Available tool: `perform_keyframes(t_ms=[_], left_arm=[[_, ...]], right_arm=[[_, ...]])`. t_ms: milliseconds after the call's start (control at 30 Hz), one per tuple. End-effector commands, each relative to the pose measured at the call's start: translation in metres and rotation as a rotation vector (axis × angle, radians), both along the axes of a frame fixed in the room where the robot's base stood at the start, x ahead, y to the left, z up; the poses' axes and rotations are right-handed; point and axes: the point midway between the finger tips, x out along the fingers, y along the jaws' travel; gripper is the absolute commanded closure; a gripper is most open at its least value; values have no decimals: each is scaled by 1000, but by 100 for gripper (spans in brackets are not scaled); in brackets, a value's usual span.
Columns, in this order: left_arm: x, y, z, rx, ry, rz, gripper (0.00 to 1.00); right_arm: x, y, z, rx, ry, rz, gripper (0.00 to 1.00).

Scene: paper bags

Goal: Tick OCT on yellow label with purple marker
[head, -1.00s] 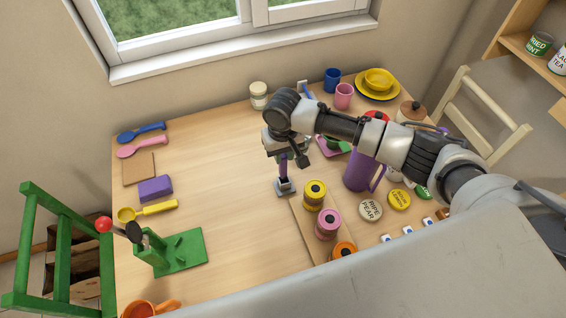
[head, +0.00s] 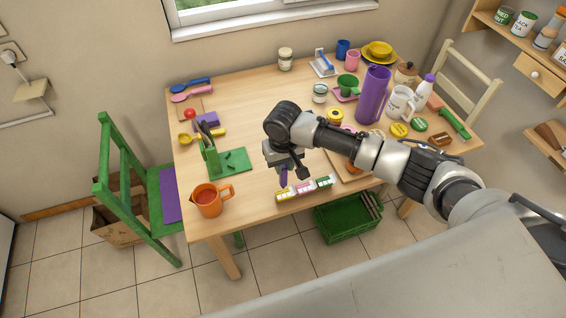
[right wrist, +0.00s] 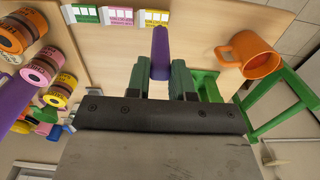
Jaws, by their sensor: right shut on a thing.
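My right gripper (head: 285,165) is shut on the purple marker (head: 284,178). It holds the marker above the front edge of the table, close to the yellow label (head: 284,195). The pink label (head: 305,187) and the green label (head: 325,181) lie in a row to its right. In the right wrist view, the marker (right wrist: 160,52) sticks out between the fingers, with its far end near the yellow label (right wrist: 155,18). The label print is too small to read. I cannot tell whether the tip touches the label. My left gripper is out of view.
An orange mug (head: 209,200) stands at the front left corner. A green holder (head: 230,162) is behind it. Several tape rolls stand right of my gripper, partly behind my arm. A purple jug (head: 374,95) stands farther back. A green crate (head: 347,218) is on the floor. The table's middle is clear.

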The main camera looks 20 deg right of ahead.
Motion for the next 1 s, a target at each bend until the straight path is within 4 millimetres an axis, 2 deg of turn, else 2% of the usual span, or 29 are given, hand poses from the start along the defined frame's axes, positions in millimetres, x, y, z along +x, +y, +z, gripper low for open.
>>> perform_keyframes(t_ms=[333,567,600,767,1000], left_arm=[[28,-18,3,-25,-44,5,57],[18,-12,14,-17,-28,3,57],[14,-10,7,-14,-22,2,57],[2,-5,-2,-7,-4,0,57],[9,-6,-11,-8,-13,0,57]], right_arm=[[0,0,0,-1,0,-1,100],[-1,-1,1,-1,3,-2,100],[-1,-1,-7,-1,3,-2,100],[0,0,-24,0,1,-1,100],[0,-1,-45,0,1,-1,100]])
